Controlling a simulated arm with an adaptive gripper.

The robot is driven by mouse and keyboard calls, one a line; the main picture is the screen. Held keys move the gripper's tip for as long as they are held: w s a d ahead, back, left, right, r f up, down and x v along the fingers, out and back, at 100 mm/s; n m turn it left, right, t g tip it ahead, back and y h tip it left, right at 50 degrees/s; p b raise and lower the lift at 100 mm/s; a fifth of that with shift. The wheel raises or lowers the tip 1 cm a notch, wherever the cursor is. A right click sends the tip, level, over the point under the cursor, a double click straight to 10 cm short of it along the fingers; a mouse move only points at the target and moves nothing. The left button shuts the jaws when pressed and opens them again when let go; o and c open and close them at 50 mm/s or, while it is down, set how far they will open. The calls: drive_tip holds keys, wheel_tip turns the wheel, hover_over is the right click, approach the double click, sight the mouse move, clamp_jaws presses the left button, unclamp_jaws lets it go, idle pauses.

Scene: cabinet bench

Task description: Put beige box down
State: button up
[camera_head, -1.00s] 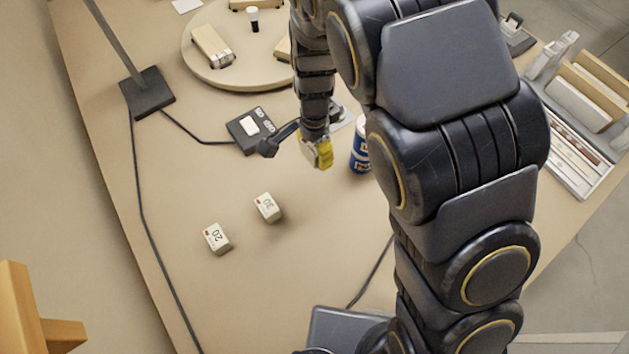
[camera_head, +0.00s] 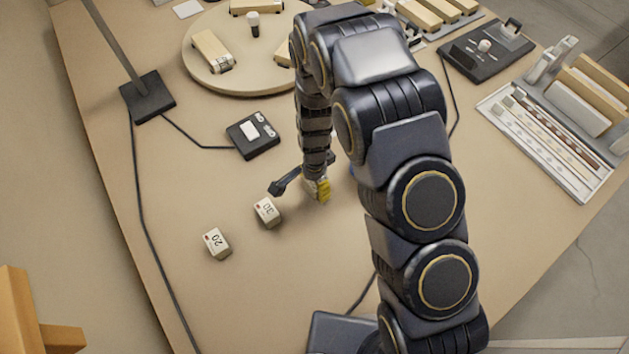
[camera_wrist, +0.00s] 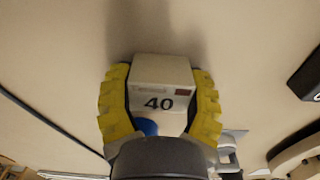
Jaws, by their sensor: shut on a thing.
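A beige box (camera_wrist: 162,72) marked 40 sits between the two yellow fingers of my gripper (camera_wrist: 160,97) in the wrist view. Both fingers are shut on its sides. In the head view my gripper (camera_head: 318,189) points down, low over the bench to the right of the box marked 30. The held box is mostly hidden there by the fingers and arm. I cannot tell whether it touches the bench. Two similar boxes, marked 30 (camera_head: 267,212) and 20 (camera_head: 216,243), stand on the bench to the left.
A black device (camera_head: 253,134) and a round turntable (camera_head: 200,77) with blocks lie behind. A lamp base (camera_head: 147,95) stands at left with a cable. A grey tray (camera_head: 562,165) is at right. The blue can is almost hidden behind my arm. Bench in front is clear.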

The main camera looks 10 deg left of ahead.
drive_tip(key=o, duration=1.1)
drive_tip(key=shift+f, duration=0.1)
drive_tip(key=shift+o, duration=0.2)
wheel_tip(320, 180, up, 11)
drive_tip(key=shift+w+r, duration=0.1)
drive_tip(key=shift+r, duration=0.05)
drive_tip(key=s+d+r+n, duration=0.4)
drive_tip(key=s+d+r, duration=0.3)
drive_tip(key=d+r, duration=0.45)
drive_tip(key=s+d+r+n, duration=0.2)
drive_tip(key=s+r, duration=0.2)
drive_tip(key=s, duration=0.3)
drive_tip(key=s+d+r+n+g, duration=0.1)
drive_tip(key=s+d+r+n, duration=0.2)
drive_tip(key=s, duration=0.4)
drive_tip(key=shift+s+d+r+g, duration=0.2)
drive_tip(key=shift+r+g, duration=0.1)
drive_tip(key=shift+r, duration=0.1)
